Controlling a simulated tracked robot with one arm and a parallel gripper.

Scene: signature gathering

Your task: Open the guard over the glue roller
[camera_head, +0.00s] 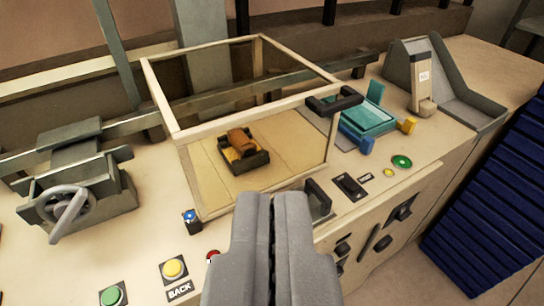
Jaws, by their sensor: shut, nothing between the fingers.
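The guard (170,100) is a box of clear panels in a cream frame on the machine top, and it stands closed. A black handle (334,101) sits on its upper front right edge. Inside, through the panels, the glue roller (241,141) shows as a brown cylinder on a dark mount with yellow parts. My gripper (272,198) is shut and empty at the bottom middle. In the picture its fingertips lie just below the guard's front lower edge, apart from the black handle. How far they are from the panel I cannot tell.
A grey unit with a handwheel (66,207) stands left. A teal tray (366,118) and grey chute (440,85) are right. Yellow (174,269), green (113,296) and red (213,257) buttons line the front. A second black handle (318,199) is right of my fingers.

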